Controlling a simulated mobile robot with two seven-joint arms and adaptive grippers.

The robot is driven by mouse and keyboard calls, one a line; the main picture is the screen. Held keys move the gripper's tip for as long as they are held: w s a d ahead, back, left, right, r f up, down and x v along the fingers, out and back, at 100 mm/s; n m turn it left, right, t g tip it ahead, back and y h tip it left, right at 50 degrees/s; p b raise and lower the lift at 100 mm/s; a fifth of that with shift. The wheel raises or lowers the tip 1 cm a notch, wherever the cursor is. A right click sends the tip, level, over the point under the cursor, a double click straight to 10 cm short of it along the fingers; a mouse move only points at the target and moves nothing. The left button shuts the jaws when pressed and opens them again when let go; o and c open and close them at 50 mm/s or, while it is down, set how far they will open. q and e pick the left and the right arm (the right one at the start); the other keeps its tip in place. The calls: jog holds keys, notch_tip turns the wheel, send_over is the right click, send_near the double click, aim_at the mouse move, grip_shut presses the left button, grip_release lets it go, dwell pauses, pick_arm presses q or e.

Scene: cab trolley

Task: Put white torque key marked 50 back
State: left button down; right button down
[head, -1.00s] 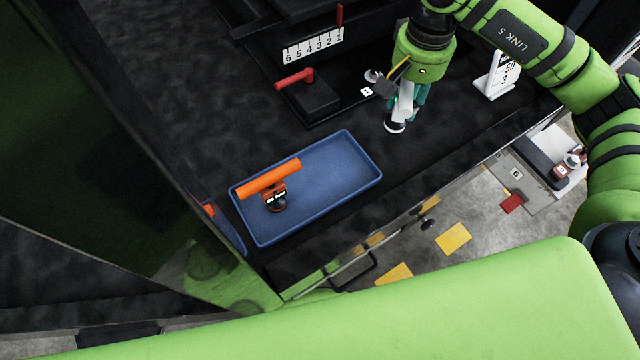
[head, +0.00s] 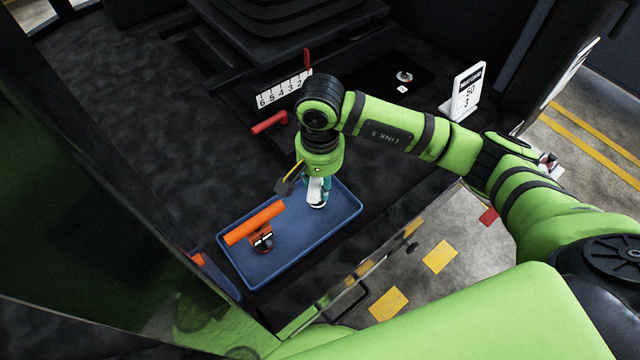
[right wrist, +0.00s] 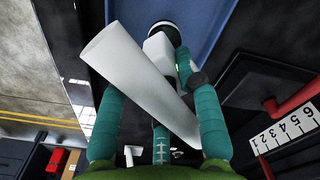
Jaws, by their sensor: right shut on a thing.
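My right gripper (head: 316,188) comes down over the right end of the blue tray (head: 347,229). Its teal fingers (right wrist: 160,110) are closed around the white torque key (right wrist: 125,65), whose thick handle lies slanted across the fingers in the right wrist view. In the head view the white key (head: 317,198) is mostly hidden by the gripper, and I cannot tell whether it touches the tray floor. I see no 50 mark on it. An orange torque key (head: 255,223) lies in the tray's left part. My left gripper is out of view.
A red handle (head: 270,122) and a number strip (head: 282,92) stand behind the tray. A silver knob (head: 404,76) and a white sign marked 50 and 3 (head: 467,92) are further right. The tray's front middle is clear.

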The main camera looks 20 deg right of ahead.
notch_tip(320, 180, down, 2)
jog(key=shift+f, duration=0.25)
jog(key=shift+f, duration=0.2)
jog(key=c, duration=0.9)
grip_release()
jog(key=shift+o, duration=0.2)
jog(key=shift+r, duration=0.1)
